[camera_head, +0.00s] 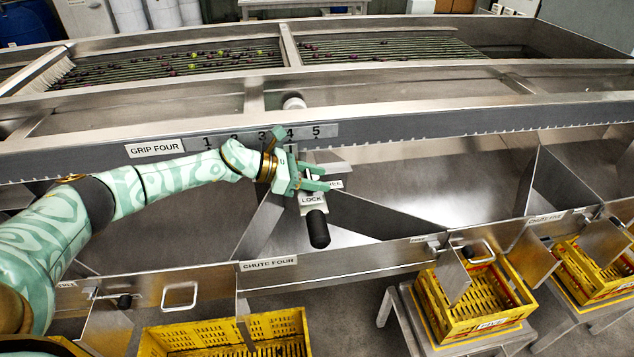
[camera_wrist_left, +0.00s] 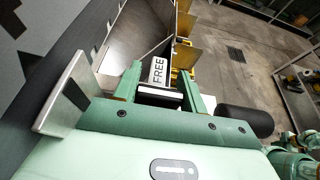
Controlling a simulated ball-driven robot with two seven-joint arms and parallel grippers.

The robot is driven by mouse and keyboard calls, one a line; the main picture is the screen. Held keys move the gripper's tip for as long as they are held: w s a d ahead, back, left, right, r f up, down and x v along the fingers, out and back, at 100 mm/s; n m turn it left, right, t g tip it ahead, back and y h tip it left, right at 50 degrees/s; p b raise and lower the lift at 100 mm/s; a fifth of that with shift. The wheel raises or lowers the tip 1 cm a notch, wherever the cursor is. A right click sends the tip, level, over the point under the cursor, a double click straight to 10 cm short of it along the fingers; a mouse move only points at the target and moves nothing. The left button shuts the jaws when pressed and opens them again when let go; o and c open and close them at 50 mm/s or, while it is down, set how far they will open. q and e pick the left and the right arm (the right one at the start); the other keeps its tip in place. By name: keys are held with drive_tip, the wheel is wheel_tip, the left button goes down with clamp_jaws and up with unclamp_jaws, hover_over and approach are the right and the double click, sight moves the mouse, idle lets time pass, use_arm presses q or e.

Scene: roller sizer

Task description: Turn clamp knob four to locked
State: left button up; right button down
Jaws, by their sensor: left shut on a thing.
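The grip four clamp stands in the middle of the head view, below the number scale. Its metal plate carries a LOCK label (camera_head: 311,199) and a FREE label (camera_head: 337,184) that is partly covered by my fingers. The FREE label (camera_wrist_left: 158,70) reads clearly in the left wrist view. My left gripper (camera_head: 318,178) reaches in from the left, its fingers pointing right. It is shut on the small dark clamp knob (camera_wrist_left: 160,94), which sits between the fingers. The fingers hide most of the knob, so I cannot tell exactly which way it points. My right gripper is not in view.
A black handle (camera_head: 318,229) sticks out just below the LOCK label. The GRIP FOUR sign (camera_head: 155,148) and the number scale (camera_head: 262,136) are on the steel beam behind. Steel chutes with dividers lie below. Yellow crates (camera_head: 470,296) stand in front. Open space lies right of the gripper.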

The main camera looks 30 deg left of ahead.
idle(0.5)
use_arm(q)
drive_tip(key=o, duration=1)
drive_tip(key=s+a, duration=0.2)
drive_tip(key=a, duration=0.1)
drive_tip(key=s+a, duration=0.3)
drive_tip(key=a, duration=0.1)
drive_tip(key=s+a, duration=0.2)
drive_tip(key=a, duration=0.1)
drive_tip(key=shift+s+a+r, duration=0.25)
drive_tip(key=shift+s+a, duration=0.05)
drive_tip(key=shift+f, duration=0.1)
